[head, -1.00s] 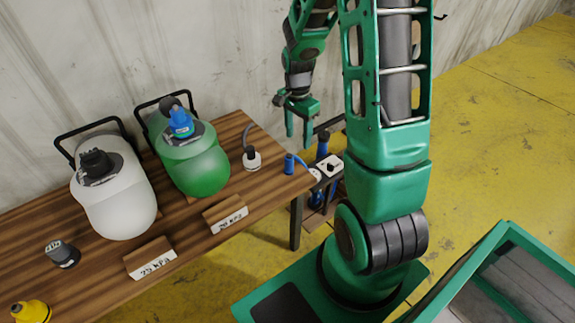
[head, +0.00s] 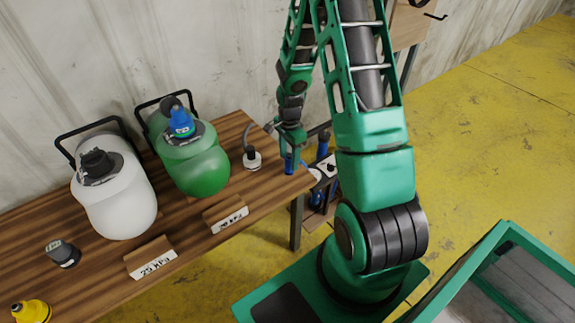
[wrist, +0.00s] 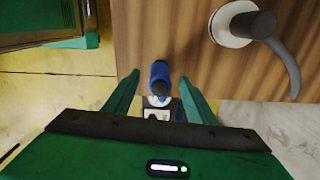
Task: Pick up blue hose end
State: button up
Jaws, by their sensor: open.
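The blue hose end (head: 289,166) stands near the right end of the wooden table in the head view, partly hidden by my gripper. In the wrist view the blue hose end (wrist: 159,73) shows between the two green fingers. My gripper (head: 291,154) is open and lowered at the table's right end. In the wrist view my gripper (wrist: 160,77) has one finger on each side of the blue piece. I cannot tell whether either finger touches it.
A white-based piece with a dark curved hose (head: 252,159) stands close by on the wooden table (head: 190,238); it also shows in the wrist view (wrist: 232,24). Green (head: 197,170) and white (head: 115,195) containers stand further left. A pump with blue parts (head: 323,150) stands beyond the table's right end.

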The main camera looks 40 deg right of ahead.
aim_at(289, 165)
jog(key=shift+f, duration=2.15)
jog(key=c, duration=1.1)
jog(key=shift+r, duration=0.1)
jog(key=shift+c, duration=0.2)
